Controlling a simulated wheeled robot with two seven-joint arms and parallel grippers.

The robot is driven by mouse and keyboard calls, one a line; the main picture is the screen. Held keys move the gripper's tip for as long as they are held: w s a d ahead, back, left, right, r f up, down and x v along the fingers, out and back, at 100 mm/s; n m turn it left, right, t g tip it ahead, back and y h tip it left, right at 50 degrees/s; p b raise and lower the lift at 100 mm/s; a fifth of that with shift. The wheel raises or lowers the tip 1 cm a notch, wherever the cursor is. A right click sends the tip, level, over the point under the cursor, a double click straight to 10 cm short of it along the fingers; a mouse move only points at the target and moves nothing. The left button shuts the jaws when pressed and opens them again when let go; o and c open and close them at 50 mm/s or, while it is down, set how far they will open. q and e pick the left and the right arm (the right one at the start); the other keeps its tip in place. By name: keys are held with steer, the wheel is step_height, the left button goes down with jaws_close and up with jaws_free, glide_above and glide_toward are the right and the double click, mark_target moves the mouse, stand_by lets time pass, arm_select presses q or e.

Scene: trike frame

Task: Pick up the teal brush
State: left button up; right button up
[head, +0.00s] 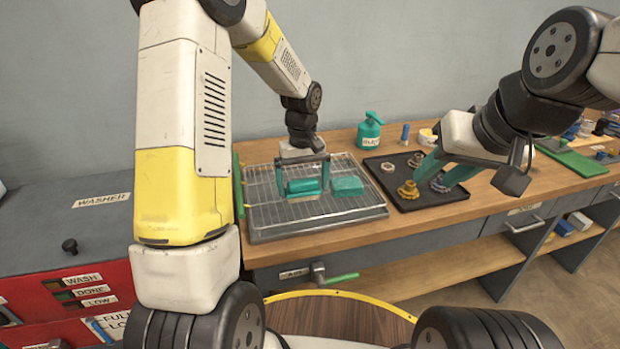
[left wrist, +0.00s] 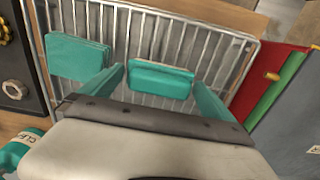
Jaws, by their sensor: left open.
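A teal block-shaped piece that looks like the brush (head: 303,188) lies on the wire rack of the metal tray (head: 330,222). It also shows in the left wrist view (left wrist: 161,80). My left gripper (head: 304,180) points down over it, open, with one teal finger on each side of the piece. Its fingers (left wrist: 158,92) show no clear contact with it. A second, flatter teal block (head: 347,186) lies just right of it on the rack; the left wrist view shows it at left (left wrist: 78,57). My right gripper (head: 443,172) is open above the black tray.
The black tray (head: 445,211) holds a gold gear piece (head: 408,190), a grey gear piece (head: 439,183) and a ring (head: 388,167). A teal bottle (head: 370,132) stands behind. The red and grey washer (head: 90,220) is at left. The rack's front is clear.

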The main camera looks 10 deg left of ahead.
mark_target(302, 182)
arm_select(q)
steer(key=shift+c, duration=0.2)
steer(key=c, duration=1.1)
steer(key=shift+r, duration=0.5)
steer(key=r, duration=0.2)
steer(key=shift+s+r, duration=0.35)
steer(key=shift+s, duration=0.05)
steer(key=s+a, duration=0.1)
steer(key=s, duration=0.4)
steer(key=s+a+r, duration=0.1)
steer(key=s, duration=0.9)
steer(key=shift+a+r, duration=0.15)
steer(key=shift+a, duration=0.25)
